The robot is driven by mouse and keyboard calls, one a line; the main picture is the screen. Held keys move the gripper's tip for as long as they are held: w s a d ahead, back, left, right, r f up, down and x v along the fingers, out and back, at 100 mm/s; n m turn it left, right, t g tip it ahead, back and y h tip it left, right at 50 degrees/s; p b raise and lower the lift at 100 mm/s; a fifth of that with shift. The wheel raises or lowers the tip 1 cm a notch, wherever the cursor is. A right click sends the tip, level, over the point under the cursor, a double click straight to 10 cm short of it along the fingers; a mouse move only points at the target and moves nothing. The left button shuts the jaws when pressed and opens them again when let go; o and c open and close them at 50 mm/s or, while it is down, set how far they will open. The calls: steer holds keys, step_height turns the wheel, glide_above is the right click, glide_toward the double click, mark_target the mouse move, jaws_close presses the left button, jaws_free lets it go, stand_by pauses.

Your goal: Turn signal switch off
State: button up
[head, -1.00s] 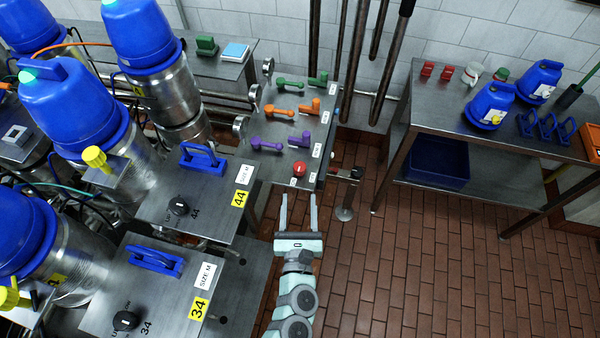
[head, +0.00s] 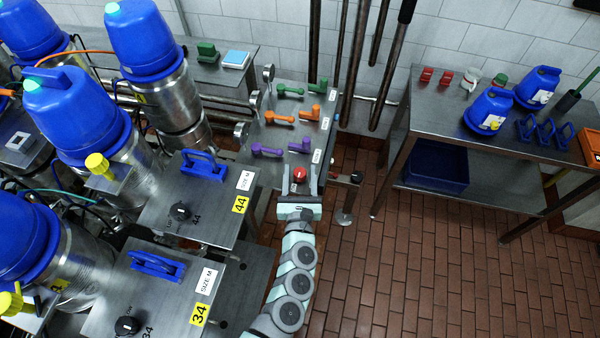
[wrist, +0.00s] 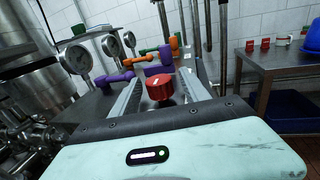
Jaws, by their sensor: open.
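A red round knob (head: 299,174) sits at the front end of the metal panel that carries coloured handles. A white mark shows on its top in the wrist view (wrist: 158,84). My gripper (head: 299,178) is open, with one finger on each side of the red knob. In the wrist view, my gripper (wrist: 160,95) has the knob between its fingers near their tips. Gaps appear on both sides, and I cannot tell whether either finger touches it. Black rotary switches stand on the plates marked 44 (head: 180,211) and 34 (head: 127,326).
Purple handles (head: 267,150), orange handles (head: 279,118) and green handles (head: 290,90) stand behind the knob on the panel. Pressure gauges (wrist: 75,58) line its left side. Plates with blue handles (head: 203,166) lie left of my arm. The tiled floor at right is open.

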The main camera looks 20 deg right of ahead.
steer(key=shift+c, duration=0.5)
jaws_close()
